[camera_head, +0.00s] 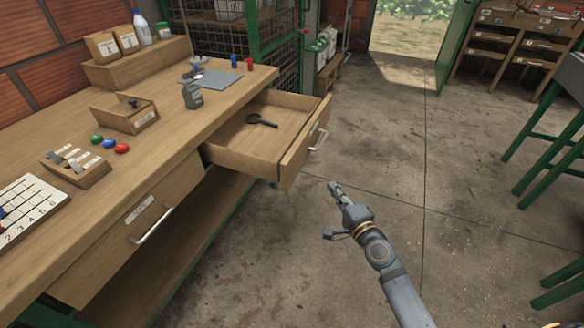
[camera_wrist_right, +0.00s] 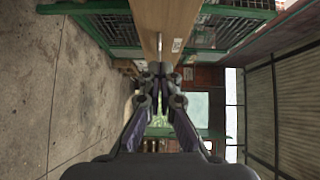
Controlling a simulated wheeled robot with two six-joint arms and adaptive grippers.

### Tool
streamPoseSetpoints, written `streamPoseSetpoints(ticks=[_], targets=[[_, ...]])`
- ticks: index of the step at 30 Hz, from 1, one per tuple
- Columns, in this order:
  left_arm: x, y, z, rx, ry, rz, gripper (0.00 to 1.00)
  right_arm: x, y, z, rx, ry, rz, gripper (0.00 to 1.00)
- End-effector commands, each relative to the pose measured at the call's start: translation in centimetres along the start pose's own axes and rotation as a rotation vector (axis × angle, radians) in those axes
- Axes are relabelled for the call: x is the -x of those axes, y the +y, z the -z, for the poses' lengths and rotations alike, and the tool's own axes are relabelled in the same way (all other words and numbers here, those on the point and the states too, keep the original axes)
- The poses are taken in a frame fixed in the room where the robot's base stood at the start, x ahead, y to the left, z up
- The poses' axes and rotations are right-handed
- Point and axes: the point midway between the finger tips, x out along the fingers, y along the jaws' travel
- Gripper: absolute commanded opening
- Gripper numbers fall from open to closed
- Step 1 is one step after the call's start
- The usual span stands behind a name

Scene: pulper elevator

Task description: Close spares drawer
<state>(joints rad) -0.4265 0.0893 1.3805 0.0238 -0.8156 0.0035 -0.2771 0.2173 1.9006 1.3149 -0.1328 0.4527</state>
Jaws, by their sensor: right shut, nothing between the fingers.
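A wooden drawer (camera_head: 292,160) is pulled well out of the far part of the workbench. A dark tool (camera_head: 262,121) lies inside it. Its metal handle (camera_head: 318,139) is on the front panel; any label there is not readable to me. My right gripper (camera_head: 334,186) is shut and empty, in front of the drawer front and a little to its right, apart from it. In the right wrist view its fingertips (camera_wrist_right: 160,72) meet, with a wooden panel (camera_wrist_right: 165,18) and a thin metal handle (camera_wrist_right: 159,42) just beyond them. My left gripper is not in view.
A second drawer (camera_head: 135,230), nearer on the bench, is closed. Concrete floor (camera_head: 400,170) is clear right of the drawer. Green-legged stools (camera_head: 545,150) stand at the right.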

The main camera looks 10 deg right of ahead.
Motion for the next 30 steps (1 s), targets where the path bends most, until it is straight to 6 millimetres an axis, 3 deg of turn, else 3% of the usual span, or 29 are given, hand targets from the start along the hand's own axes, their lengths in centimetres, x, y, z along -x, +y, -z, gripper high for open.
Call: streamPoseSetpoints(ticks=[8,21,30], targets=[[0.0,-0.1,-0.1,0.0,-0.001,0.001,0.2,-1.0,-1.0,-0.1,-0.019,-0.001,0.018,0.0],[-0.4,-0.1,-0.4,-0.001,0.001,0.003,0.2,-10.1,-0.9,-0.1,-0.016,-0.002,0.017,0.0],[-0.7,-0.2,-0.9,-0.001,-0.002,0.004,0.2,-12.7,-1.0,-2.7,-0.015,-0.003,0.015,0.0]])
